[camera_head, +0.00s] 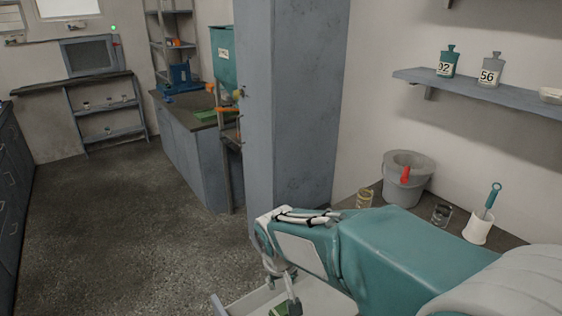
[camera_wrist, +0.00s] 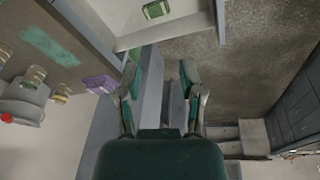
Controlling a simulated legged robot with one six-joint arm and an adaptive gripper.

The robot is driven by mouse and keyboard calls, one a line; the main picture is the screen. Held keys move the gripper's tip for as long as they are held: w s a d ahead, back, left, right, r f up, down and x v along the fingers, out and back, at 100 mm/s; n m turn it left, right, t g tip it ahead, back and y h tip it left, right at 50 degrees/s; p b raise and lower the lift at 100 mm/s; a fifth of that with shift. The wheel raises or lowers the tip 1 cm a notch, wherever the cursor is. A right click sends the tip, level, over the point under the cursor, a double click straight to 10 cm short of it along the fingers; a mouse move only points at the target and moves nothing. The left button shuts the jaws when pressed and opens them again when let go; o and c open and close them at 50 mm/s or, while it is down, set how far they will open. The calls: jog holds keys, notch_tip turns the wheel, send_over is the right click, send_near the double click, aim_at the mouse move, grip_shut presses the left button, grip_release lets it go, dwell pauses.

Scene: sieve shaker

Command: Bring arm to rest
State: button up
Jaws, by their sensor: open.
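My gripper (camera_wrist: 160,72) shows in the wrist view with its two dark green and grey fingers spread apart. Nothing is between the fingers. In the head view my teal arm stretches from the lower right toward the middle, and its wrist end hangs over a pale open tray or drawer (camera_head: 247,300). The same pale tray (camera_wrist: 190,24) shows at the top of the wrist view with a small green item (camera_wrist: 156,9) in it. The gripper is apart from both. The fingers are mostly hidden in the head view.
A counter at the right holds a grey bucket (camera_head: 406,182) with a red handle, jars (camera_head: 442,214) and a white holder (camera_head: 479,229). A shelf (camera_head: 480,90) with numbered bottles is above. A tall grey cabinet (camera_head: 290,100) stands behind my arm. The left floor is free.

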jog(key=s+d+r+m+t, duration=0.1)
jog(key=s+d+r, duration=0.4)
jog(key=s+d, duration=0.2)
jog(key=s+d+r+m+t, duration=0.1)
jog(key=s+d+r+m, duration=0.1)
jog(key=s+d+r, duration=0.3)
jog(key=s+d, duration=0.3)
jog(key=s, duration=0.1)
jog(key=shift+s+t, duration=0.25)
jog(key=shift+t, duration=0.15)
